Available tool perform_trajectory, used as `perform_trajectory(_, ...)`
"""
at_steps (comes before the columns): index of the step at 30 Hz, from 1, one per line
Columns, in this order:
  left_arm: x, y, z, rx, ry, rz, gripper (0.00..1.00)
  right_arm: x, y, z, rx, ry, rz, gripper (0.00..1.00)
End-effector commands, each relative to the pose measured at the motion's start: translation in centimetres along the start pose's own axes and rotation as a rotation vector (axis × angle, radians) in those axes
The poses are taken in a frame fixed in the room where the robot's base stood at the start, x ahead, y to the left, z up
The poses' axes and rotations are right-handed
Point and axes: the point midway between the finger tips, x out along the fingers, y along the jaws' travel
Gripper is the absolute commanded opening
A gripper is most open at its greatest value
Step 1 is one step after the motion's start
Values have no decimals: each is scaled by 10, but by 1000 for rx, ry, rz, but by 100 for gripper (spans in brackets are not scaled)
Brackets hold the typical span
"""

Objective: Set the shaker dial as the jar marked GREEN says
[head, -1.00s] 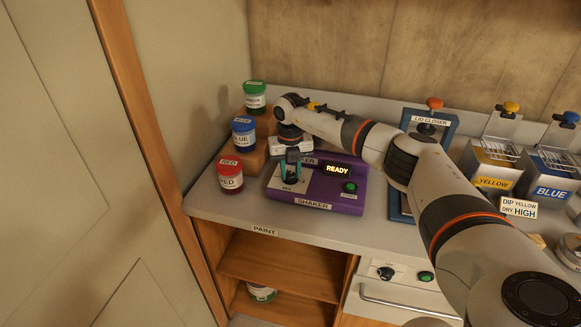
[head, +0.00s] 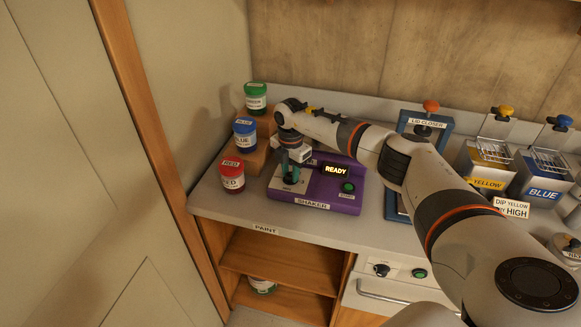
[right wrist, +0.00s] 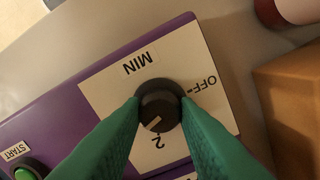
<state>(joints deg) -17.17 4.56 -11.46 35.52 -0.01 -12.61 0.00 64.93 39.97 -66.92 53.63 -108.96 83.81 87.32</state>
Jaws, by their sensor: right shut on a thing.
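The green-lidded jar marked GREEN (head: 255,98) stands at the back left on a wooden step; the small print on its label is unreadable. The purple shaker (head: 336,197) stands on the counter, and its display (head: 336,170) reads READY. My right gripper (head: 290,178) points down at the shaker's white dial plate. In the right wrist view its green fingers are shut on the dark round dial (right wrist: 158,104). My left gripper is out of view.
The blue jar (head: 244,138) and red jar (head: 231,177) stand left of the shaker. The green start button (head: 348,187) is on the shaker's right side. The lid closer (head: 425,128) and yellow and blue dip tanks stand farther right. A wall is close on the left.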

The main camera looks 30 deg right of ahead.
Motion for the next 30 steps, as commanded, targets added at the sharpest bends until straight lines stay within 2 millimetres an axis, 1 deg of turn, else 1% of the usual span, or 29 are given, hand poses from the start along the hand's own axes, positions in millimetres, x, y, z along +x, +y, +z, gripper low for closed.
perform_trajectory(1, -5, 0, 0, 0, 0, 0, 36, -5, -1, -1, 41, 2, -5, 5)
perform_trajectory(6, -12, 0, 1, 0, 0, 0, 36, -4, -1, -2, 163, 2, -5, 5)
perform_trajectory(12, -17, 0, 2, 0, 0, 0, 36, -4, -2, -1, 263, 3, -7, 5)
perform_trajectory(21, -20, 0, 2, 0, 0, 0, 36, -3, -2, -2, 328, 3, -7, 5)
perform_trajectory(30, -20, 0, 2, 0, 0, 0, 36, -3, -2, -2, 333, 2, -7, 5)
